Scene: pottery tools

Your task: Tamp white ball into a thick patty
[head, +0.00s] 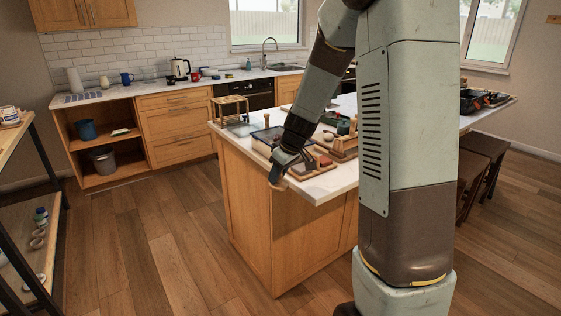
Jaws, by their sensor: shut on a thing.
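My gripper (278,170) is at the left end of my arm, at the near left edge of the island counter. It is shut on a small tan, wood-coloured tool (274,181), which hangs down from it. The tool's exact shape is too small to tell. A dark-rimmed tray (262,139) lies on the counter just behind my gripper. A wooden board with a reddish piece (325,160) lies to the right of my gripper.
Dark stools (484,158) stand at the right. A shelf (22,238) stands at the left. Floor between is clear.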

